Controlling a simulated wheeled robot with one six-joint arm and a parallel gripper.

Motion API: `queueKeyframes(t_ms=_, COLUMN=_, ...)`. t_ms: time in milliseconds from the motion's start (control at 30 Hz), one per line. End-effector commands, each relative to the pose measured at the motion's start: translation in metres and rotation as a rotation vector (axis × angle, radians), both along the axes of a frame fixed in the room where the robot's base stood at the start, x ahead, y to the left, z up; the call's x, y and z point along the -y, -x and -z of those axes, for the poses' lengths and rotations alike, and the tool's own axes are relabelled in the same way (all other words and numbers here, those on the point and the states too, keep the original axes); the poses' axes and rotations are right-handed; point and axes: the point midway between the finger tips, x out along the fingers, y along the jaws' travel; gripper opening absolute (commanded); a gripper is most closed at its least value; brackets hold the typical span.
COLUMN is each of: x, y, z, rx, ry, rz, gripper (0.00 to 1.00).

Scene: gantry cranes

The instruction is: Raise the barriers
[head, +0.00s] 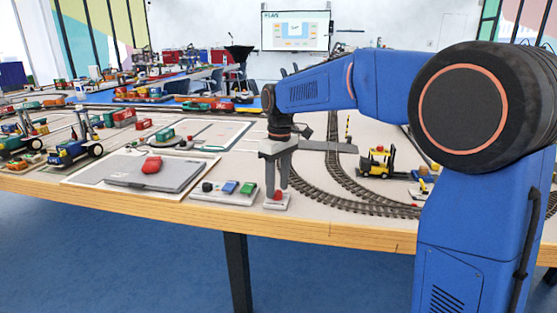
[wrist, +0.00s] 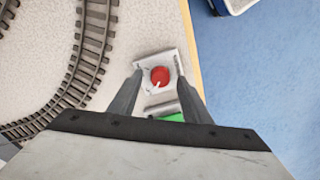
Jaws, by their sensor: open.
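A red button (head: 278,195) sits on a small white box (head: 270,206) near the table's front edge. My gripper (head: 277,190) points straight down over this box, its fingers apart and empty. In the wrist view my gripper (wrist: 159,72) has one finger on each side of the red button (wrist: 160,76); I cannot tell whether the fingertips touch the box. A thin yellow-and-black striped post (head: 348,128) stands upright by the grey track crossing (head: 328,146); I cannot tell if it is a barrier arm. My arm hides part of the area behind.
A control box (head: 225,198) with black, blue and green buttons is just left. Curved rails (head: 335,190) and a yellow forklift (head: 376,163) are to the right. The table's wooden edge (head: 200,213) is close in front.

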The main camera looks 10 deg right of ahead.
Motion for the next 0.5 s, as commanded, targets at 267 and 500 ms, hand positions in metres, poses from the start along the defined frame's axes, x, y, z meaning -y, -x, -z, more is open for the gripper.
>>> queueKeyframes(t_ms=267, x=0.002, y=-0.002, z=-0.050, rx=0.003, ry=-0.001, rz=0.000, gripper=0.44)
queueKeyframes(t_ms=500, x=0.004, y=-0.005, z=-0.098, rx=0.002, ry=-0.001, rz=0.000, gripper=0.44)
